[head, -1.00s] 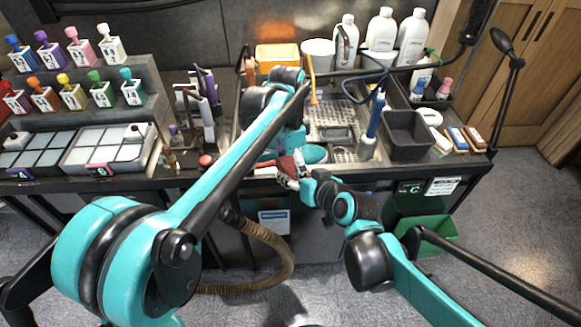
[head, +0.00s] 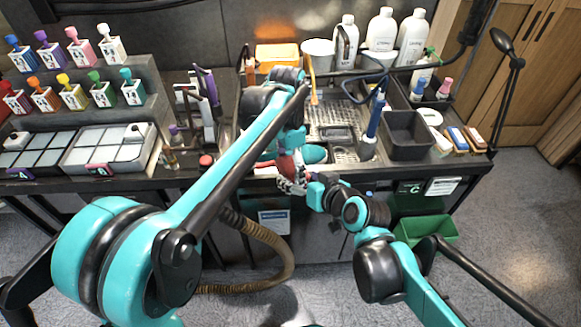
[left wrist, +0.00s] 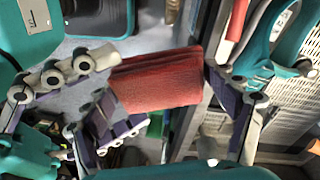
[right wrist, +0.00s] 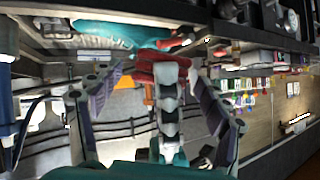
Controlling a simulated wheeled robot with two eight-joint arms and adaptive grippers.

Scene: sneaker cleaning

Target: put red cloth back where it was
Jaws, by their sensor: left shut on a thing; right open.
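The red cloth (head: 287,166) hangs at the front edge of the sink, partly hidden by my arms. In the left wrist view the folded cloth (left wrist: 158,78) spans the space between the fingers of my left gripper (left wrist: 180,85), which is shut on it. My right gripper (head: 296,186) is just in front of the cloth, on the near side. In the right wrist view my right gripper (right wrist: 160,105) has its fingers spread wide. A finger of my left gripper and the cloth (right wrist: 163,72) show between and beyond them.
A teal sneaker (head: 314,154) lies by the sink behind the cloth. A blue-handled brush (head: 376,116) and a black bin (head: 408,135) stand to the right. Bottles and a rack of small colored bottles (head: 74,92) line the back and left. A green bin (head: 428,231) is below.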

